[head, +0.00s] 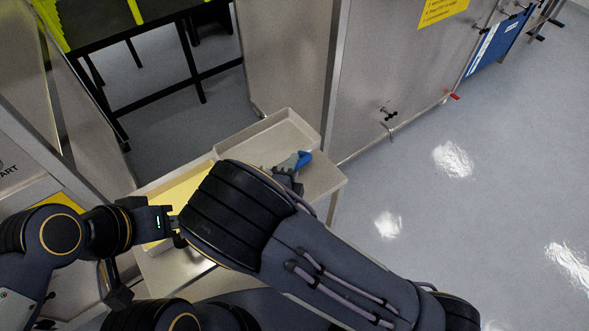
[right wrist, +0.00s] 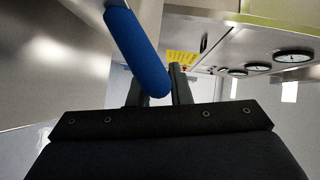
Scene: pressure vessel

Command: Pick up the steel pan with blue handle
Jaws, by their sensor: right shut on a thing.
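The blue handle (head: 304,159) of the steel pan shows at the right end of the small steel table, just beyond my right gripper (head: 290,170). In the right wrist view the handle (right wrist: 138,50) slants down between the two dark fingers of my right gripper (right wrist: 158,88), which is shut on it. I cannot clearly make out the pan's body. My left gripper (head: 176,228) is over the table's left part, away from the pan. Its fingers are too small and partly hidden to tell if they are open.
A shallow pale tray (head: 292,119) and a yellow surface (head: 178,192) are on the steel table (head: 325,178). A large steel cabinet (head: 375,70) stands close behind at the right. A black table (head: 125,25) is farther back. Open grey floor (head: 480,220) lies to the right.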

